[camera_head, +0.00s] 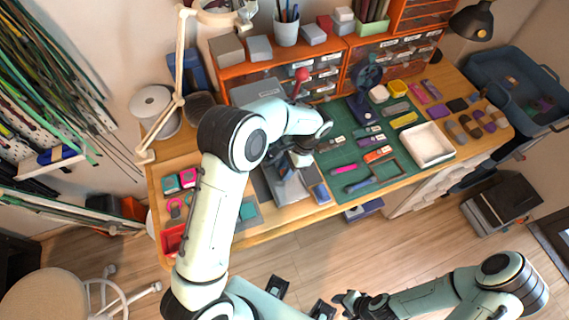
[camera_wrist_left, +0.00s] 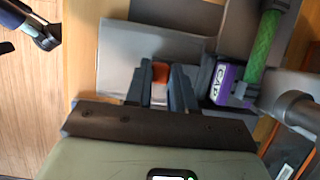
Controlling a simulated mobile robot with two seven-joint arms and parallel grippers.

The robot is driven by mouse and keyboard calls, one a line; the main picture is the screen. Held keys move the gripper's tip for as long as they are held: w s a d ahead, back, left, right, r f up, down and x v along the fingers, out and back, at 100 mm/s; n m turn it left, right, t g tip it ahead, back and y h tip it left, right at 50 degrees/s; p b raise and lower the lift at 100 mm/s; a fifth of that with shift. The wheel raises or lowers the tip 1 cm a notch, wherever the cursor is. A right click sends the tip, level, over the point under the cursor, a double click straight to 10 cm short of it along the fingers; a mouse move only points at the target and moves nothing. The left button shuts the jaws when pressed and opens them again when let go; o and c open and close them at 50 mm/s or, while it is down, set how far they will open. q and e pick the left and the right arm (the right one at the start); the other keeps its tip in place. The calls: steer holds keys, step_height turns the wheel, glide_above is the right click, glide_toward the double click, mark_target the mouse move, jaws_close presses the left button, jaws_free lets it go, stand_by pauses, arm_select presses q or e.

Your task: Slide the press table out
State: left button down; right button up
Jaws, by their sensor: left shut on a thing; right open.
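The press (camera_head: 258,92), with a red-knobbed lever, stands at the back of the workbench, partly hidden by my left arm. Its press table, a flat grey plate (camera_head: 295,207), shows below my left gripper (camera_head: 290,168). In the left wrist view the grey plate (camera_wrist_left: 118,55) lies beyond the fingers. My left gripper (camera_wrist_left: 161,88) is shut on a small orange-red handle (camera_wrist_left: 160,72) at the plate. How far the plate is out of the press is hidden by the arm. My right gripper (camera_head: 340,303) is open and empty, low in front of the bench.
A purple block marked CAP (camera_wrist_left: 228,82) and a green rod (camera_wrist_left: 264,45) are close right of the left fingers. A green mat (camera_head: 345,160) with several small items and a white tray (camera_head: 428,145) lie to the right. Open floor (camera_head: 420,230) lies in front.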

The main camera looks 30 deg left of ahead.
arm_select(q)
steer(key=s+d, duration=0.2)
steer(key=d, duration=0.1)
steer(key=s+d+b, duration=0.1)
steer(key=s+d, duration=0.2)
steer(key=s+d+b, duration=0.1)
steer(key=s+d, duration=0.1)
steer(key=d, duration=0.1)
steer(key=shift+s, duration=0.35)
arm_select(e)
steer(key=f, duration=0.1)
steer(key=s+f, duration=0.1)
steer(key=f, duration=0.1)
steer(key=shift+s, duration=0.3)
arm_select(q)
steer(key=c, duration=1)
jaws_free()
steer(key=shift+o, duration=0.2)
steer(key=p+v, duration=0.1)
steer(key=v, duration=1.2)
steer(key=shift+r+p, duration=0.2)
steer(key=shift+p, duration=0.2)
arm_select(e)
steer(key=shift+w+r, duration=0.25)
steer(key=shift+r, duration=0.3)
steer(key=shift+w+r, duration=0.25)
steer(key=shift+r, duration=0.3)
